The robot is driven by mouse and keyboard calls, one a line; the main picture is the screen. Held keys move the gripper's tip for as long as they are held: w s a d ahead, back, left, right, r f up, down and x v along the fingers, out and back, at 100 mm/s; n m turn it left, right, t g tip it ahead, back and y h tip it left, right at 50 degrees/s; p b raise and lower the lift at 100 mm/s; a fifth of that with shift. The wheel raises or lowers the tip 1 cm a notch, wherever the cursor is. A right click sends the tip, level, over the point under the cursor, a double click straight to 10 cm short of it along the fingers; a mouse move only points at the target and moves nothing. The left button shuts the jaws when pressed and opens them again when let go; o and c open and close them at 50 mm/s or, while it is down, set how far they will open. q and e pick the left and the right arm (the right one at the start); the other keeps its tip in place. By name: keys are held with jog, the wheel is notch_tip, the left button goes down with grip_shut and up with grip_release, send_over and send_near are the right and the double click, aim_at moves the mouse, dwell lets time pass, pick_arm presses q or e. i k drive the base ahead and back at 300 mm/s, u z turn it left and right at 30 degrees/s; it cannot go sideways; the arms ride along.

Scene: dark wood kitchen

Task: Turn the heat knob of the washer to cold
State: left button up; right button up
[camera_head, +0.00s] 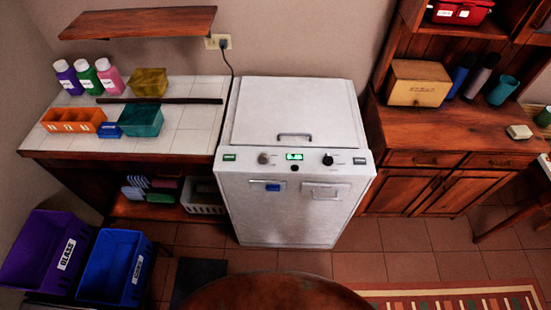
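The white washer (290,205) stands against the wall in the middle of the head view, with its top lid closed and a handle on the lid. Its front panel carries a grey knob (263,158) on the left, a lit green display (294,156) in the middle and a black knob (328,160) on the right. The labels by the knobs are too small to read, so I cannot tell which one is the heat knob or where it points. Neither of my grippers is in view.
A tiled counter (190,130) with bottles and boxes stands left of the washer. A wooden cabinet (400,140) stands on the right. Purple (40,250) and blue (115,265) bins are at the lower left. A round wooden surface (275,292) is at the bottom. Tiled floor shows before the washer.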

aim_at(263, 160)
jog(key=u, duration=0.5)
jog(key=k, duration=0.65)
jog(key=u, duration=0.85)
jog(key=i, duration=1.45)
jog(key=z, duration=0.85)
